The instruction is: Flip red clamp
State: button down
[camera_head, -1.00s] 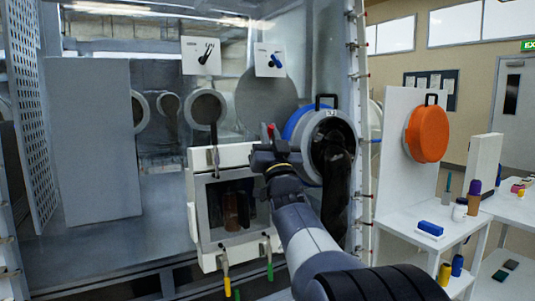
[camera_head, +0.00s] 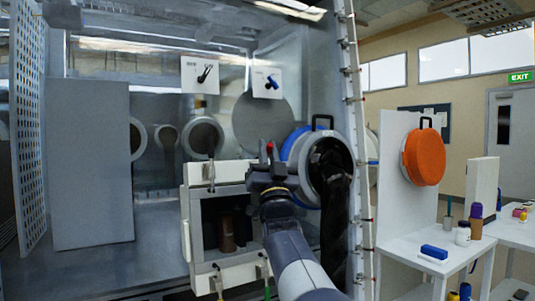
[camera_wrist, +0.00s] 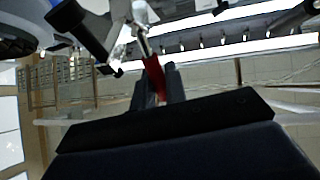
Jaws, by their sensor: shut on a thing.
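The red clamp (camera_wrist: 156,80) sits between the fingers of my gripper (camera_wrist: 157,85) in the wrist view, with a pale metal part just beyond it. In the head view only its small red tip (camera_head: 269,147) shows above my gripper (camera_head: 268,168). My gripper is shut on the clamp. It is at the upper right corner of a white-framed box (camera_head: 226,263). The rest of the clamp is hidden behind the fingers and wrist.
A brown bottle (camera_head: 227,233) stands inside the box. A blue-ringed port (camera_head: 292,150) with a black glove (camera_head: 337,225) is close to the right of my arm. A black-handled lever (camera_head: 211,174) is at the box's upper left. A tall grey panel (camera_head: 90,155) stands left.

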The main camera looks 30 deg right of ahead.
jog(key=c, duration=1.5)
grip_release()
jog(key=shift+f, duration=0.1)
jog(key=b+v, duration=0.2)
jog(key=v, duration=0.8)
jog(key=shift+s+f, duration=0.25)
jog(key=shift+s, duration=0.05)
jog(key=shift+c, duration=0.3)
